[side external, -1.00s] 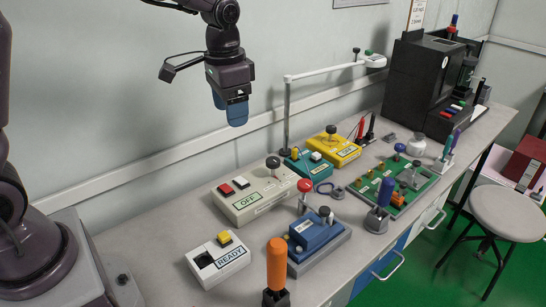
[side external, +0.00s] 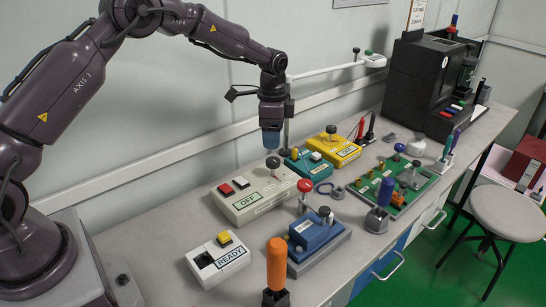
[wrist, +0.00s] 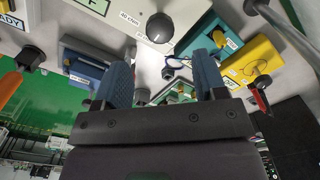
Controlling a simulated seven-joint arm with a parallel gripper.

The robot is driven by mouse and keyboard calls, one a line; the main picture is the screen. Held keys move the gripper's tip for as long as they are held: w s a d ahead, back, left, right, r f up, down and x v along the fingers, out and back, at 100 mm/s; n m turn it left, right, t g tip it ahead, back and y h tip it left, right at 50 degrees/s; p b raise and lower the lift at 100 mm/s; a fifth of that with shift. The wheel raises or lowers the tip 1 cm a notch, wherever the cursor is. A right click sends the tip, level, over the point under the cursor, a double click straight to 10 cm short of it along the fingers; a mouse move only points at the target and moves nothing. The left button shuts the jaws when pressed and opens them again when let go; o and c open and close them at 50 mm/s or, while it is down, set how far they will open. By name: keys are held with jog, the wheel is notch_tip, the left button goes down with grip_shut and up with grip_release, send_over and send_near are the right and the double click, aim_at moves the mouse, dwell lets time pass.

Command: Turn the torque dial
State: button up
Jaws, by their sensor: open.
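The off-white box (side external: 254,202) reads OFF on its front and has a red button, a white button and a dark round dial (side external: 273,163). In the wrist view the dial (wrist: 160,27) shows a pale pointer mark, with a small label beside it that seems to start with 40. I take this as the torque dial, though no word torque is legible. My gripper (side external: 271,139) points down, a little above the dial. In the wrist view its two blue fingers (wrist: 163,75) are apart with nothing between them, and the dial lies beyond their tips.
A teal box (side external: 306,165) and a yellow box (side external: 335,150) with a knob stand close right of the OFF box. A blue device (side external: 318,243) with a red ball lever stands in front. A lamp arm (side external: 325,70) extends just right of my wrist. A READY box (side external: 218,260) is front left.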

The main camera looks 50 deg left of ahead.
aim_at(273, 160)
notch_tip(273, 160, down, 7)
jog(key=shift+f, duration=0.15)
jog(key=c, duration=0.9)
